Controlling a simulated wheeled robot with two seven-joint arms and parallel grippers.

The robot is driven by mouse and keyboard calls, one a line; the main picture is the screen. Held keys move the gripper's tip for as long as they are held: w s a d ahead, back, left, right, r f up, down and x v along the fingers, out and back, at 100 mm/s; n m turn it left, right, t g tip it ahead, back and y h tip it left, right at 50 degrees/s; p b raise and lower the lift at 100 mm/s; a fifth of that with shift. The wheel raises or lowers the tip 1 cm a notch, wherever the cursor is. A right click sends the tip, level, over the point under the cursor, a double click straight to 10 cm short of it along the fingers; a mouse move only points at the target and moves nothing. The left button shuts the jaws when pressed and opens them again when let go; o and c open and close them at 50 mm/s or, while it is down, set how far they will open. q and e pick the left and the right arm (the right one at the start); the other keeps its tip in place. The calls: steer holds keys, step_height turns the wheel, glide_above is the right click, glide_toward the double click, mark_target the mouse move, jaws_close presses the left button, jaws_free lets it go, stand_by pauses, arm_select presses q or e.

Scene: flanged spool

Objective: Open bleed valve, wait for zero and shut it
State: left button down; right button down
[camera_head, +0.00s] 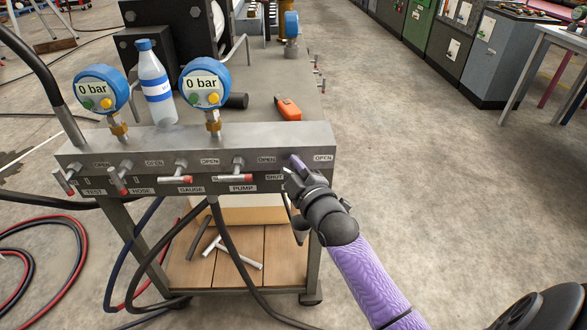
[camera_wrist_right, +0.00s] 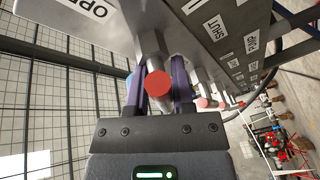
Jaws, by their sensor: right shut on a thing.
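The grey valve manifold (camera_head: 225,150) runs along the cart's front edge, with several red-tipped valve levers and OPEN and SHUT labels. My right gripper (camera_head: 298,168) is at the rightmost valve, between its SHUT and OPEN labels. In the right wrist view, its two purple fingers (camera_wrist_right: 158,90) are shut on the red-tipped lever (camera_wrist_right: 158,84), whose end faces the camera. The gripper hides this lever in the head view, so I cannot tell its exact angle. The left gauge (camera_head: 101,90) and the right gauge (camera_head: 204,85) both read 0 bar. My left gripper is not in view.
A water bottle (camera_head: 155,85) stands between the gauges. An orange tool (camera_head: 288,108) lies on the cart top. Black hoses (camera_head: 225,240) hang in front of the cart, and pipes lie on its wooden lower shelf (camera_head: 285,255). The floor to the right is clear.

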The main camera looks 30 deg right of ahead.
steer(key=m+t+h, duration=0.1)
steer(key=m, duration=0.3)
steer(key=shift+m, duration=0.4)
steer(key=shift+m+t+h, duration=0.3)
steer(key=shift+m+t, duration=0.2)
steer(key=shift+m, duration=0.5)
steer(key=m+h, duration=0.1)
steer(key=m, duration=0.2)
steer(key=shift+d, duration=0.1)
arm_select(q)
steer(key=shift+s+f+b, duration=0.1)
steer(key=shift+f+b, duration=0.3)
arm_select(e)
steer(key=shift+s+m+t+h, duration=0.1)
steer(key=shift+m+t+h, duration=0.2)
steer(key=shift+m+h, duration=1.25)
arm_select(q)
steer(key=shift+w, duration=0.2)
arm_select(e)
steer(key=shift+d+m+y, duration=0.1)
steer(key=shift+m+y, duration=0.15)
steer(key=shift+m, duration=0.4)
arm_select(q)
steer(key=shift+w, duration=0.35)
